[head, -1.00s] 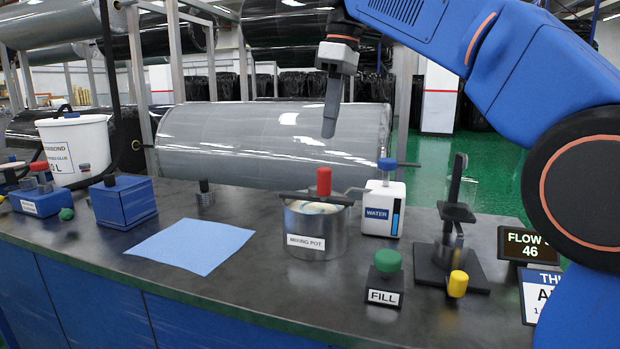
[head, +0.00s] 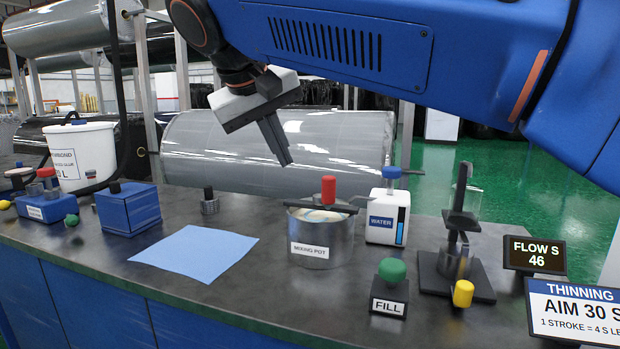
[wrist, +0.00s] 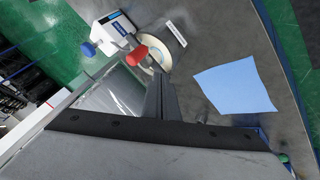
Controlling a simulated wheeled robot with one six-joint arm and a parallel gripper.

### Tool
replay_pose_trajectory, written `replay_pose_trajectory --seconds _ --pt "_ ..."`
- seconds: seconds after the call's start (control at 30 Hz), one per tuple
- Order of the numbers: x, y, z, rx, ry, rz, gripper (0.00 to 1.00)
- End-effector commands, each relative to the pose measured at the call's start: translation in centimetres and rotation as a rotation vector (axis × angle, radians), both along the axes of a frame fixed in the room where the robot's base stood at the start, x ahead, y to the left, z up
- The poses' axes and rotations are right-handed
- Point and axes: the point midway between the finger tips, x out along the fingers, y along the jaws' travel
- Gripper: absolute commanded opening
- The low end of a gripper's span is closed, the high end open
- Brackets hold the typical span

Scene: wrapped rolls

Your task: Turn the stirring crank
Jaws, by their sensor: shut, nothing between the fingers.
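The steel mixing pot (head: 322,240) stands on the dark bench, with pale contents inside. A dark crank bar (head: 300,204) lies across its top, with an upright red knob (head: 328,190) on it. The red knob also shows in the wrist view (wrist: 138,54), beside the pale pot contents (wrist: 158,55). My gripper (head: 287,162) is shut and empty. It hangs tilted in the air, above and to the left of the red knob, apart from it.
A water container (head: 387,218) stands right of the pot. In front are a green FILL button (head: 391,272) and a dark stand (head: 455,262) with a yellow knob (head: 463,293). A blue sheet (head: 195,252) lies left. A display (head: 534,256) reads FLOW S 46.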

Motion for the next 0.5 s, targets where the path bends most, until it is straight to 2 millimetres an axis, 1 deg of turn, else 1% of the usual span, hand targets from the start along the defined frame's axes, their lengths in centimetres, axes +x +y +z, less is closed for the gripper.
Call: replay_pose_trajectory --seconds 0.17,0.5 --pt "0.7 -0.3 -1.1 0.0 -0.002 -0.005 0.0" --pt "4.0 -1.6 -5.7 -0.001 0.0 -0.006 0.0"
